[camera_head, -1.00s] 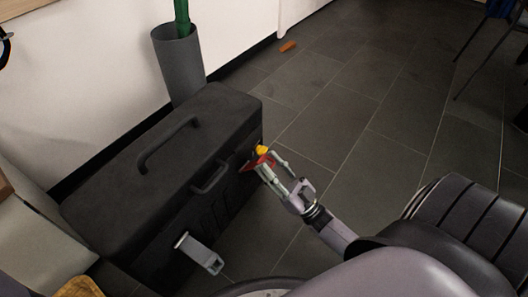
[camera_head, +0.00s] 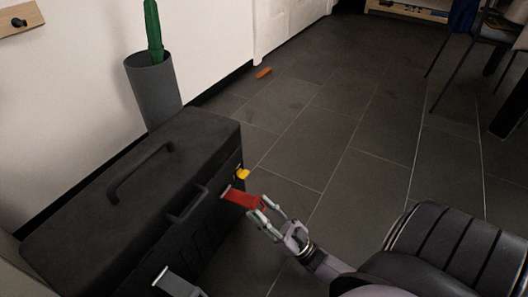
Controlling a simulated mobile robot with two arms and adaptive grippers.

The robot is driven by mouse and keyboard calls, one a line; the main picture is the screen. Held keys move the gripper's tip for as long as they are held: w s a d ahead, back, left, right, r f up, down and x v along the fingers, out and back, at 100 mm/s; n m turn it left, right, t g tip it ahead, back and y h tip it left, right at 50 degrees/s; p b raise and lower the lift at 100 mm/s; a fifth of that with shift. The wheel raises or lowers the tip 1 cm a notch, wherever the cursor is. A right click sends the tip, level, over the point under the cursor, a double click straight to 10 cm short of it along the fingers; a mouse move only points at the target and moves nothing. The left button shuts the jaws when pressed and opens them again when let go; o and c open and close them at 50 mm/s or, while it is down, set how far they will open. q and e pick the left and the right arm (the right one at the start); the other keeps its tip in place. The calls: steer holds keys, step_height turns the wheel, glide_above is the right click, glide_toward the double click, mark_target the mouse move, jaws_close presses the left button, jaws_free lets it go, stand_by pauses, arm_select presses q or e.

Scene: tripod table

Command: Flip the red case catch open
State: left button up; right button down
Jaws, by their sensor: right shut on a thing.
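The black case (camera_head: 150,190) stands on the floor at the left, with a carry handle on its lid and a smaller one on its front. The red catch (camera_head: 241,198) sticks outward from the front near the right end, tilted slightly down. My right gripper (camera_head: 264,211) is shut on the outer end of the red catch. A yellow part (camera_head: 243,174) shows on the case just behind the catch. A grey catch (camera_head: 177,284) sticks out from the front at the bottom of the view. My left gripper is not in view.
A small orange block (camera_head: 264,73) lies on the floor farther back. Chair legs show at the upper right.

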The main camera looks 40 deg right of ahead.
steer(key=shift+w+a+f, duration=0.2)
steer(key=shift+w+f, duration=0.05)
steer(key=shift+f, duration=0.2)
steer(key=c, duration=1.4)
jaws_free()
steer(key=shift+w+a, duration=0.1)
steer(key=shift+w, duration=0.05)
steer(key=o, duration=0.3)
steer(key=s+d+f, duration=0.1)
steer(key=s+d, duration=0.2)
steer(key=s, duration=0.4)
steer(key=s+d+f, duration=0.2)
steer(key=s+d, duration=0.1)
steer(key=s, duration=0.5)
steer(key=shift+d, duration=0.2)
